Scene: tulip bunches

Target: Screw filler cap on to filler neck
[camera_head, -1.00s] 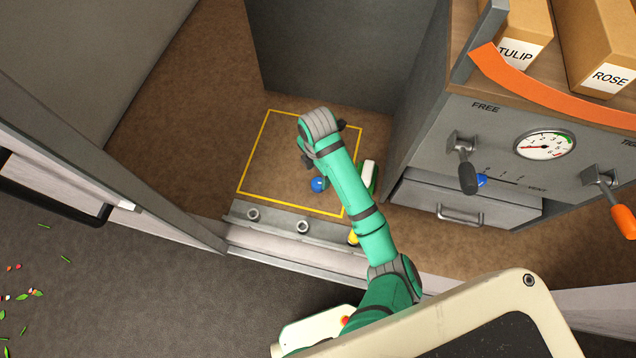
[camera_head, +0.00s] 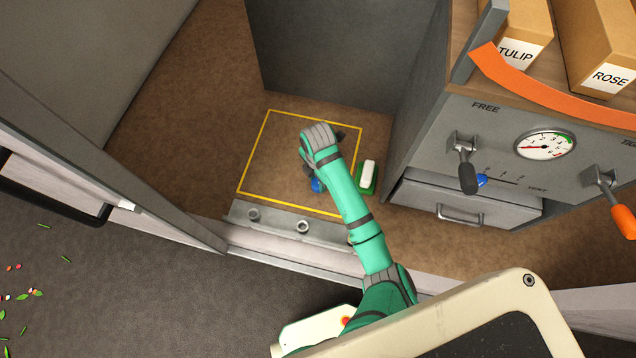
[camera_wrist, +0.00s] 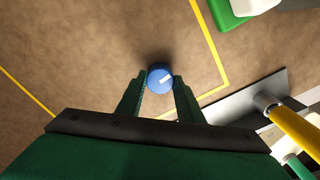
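The blue round cap (camera_wrist: 160,78) has a white mark on top and lies between my fingertips in the wrist view. In the head view the blue cap (camera_head: 316,186) is low inside the yellow floor outline, partly hidden by my arm. My gripper (camera_wrist: 161,80) has one green finger at each side of the cap, very near its edges. I cannot tell whether the fingers press on it. The head view mostly hides the fingers behind my wrist. I cannot make out a filler neck; anything under the cap is hidden.
The yellow outline (camera_head: 252,150) marks brown floor. A green and white block (camera_head: 367,175) stands right of it. A grey rail (camera_head: 275,220) with round fittings runs along the front edge. A yellow cylinder (camera_wrist: 296,128) shows at right in the wrist view. A grey cabinet (camera_head: 415,150) stands right.

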